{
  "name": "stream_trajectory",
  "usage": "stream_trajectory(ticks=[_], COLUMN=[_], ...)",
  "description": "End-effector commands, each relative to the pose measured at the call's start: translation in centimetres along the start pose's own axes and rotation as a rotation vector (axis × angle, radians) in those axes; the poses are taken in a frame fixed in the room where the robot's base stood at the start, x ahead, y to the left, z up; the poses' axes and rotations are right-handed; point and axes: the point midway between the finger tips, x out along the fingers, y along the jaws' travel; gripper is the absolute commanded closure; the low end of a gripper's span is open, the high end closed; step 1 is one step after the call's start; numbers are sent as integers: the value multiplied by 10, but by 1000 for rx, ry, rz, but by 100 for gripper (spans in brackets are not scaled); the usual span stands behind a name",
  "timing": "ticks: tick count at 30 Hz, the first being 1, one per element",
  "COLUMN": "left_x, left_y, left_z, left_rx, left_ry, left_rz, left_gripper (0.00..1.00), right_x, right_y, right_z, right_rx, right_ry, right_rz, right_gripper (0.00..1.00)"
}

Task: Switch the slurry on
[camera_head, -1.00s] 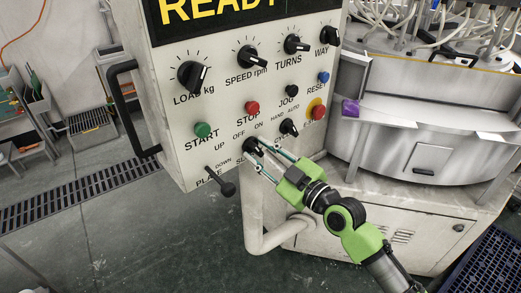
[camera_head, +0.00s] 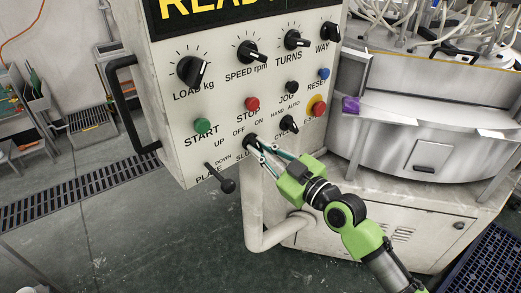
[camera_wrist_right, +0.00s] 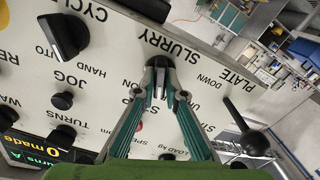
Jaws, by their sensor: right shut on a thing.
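The slurry switch (camera_head: 249,142) is a black knob low on the white control panel (camera_head: 180,118), with OFF and ON printed above it. My right gripper (camera_head: 262,149) reaches it from the lower right. In the right wrist view the gripper (camera_wrist_right: 159,80) is shut on the black slurry switch (camera_wrist_right: 158,64), one fingertip on each side, beside the word SLURRY. The fingers hide part of the knob, and I cannot tell which mark it points to. My left gripper is not in view.
The black plate lever (camera_head: 226,186) sticks out close by at the left. The black cycle knob (camera_head: 289,124) and the red emergency stop (camera_head: 317,106) sit to the right. Green start (camera_head: 202,126) and red stop (camera_head: 252,104) buttons are above. Below the panel is a white pipe (camera_head: 257,235).

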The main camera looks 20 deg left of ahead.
Motion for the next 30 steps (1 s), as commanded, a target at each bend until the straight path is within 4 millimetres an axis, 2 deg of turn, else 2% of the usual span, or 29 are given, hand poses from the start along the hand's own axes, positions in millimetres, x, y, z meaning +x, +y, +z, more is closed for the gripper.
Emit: stream_trajectory(ticks=[18,30], left_x=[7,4], left_y=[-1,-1], left_z=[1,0], left_rx=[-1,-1], left_ry=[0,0], left_rz=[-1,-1], left_gripper=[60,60], right_x=[0,0], right_y=[0,-1], right_z=[1,1], right_rx=[564,827], right_ry=[-1,-1], right_rz=[0,0], right_gripper=[100,100])
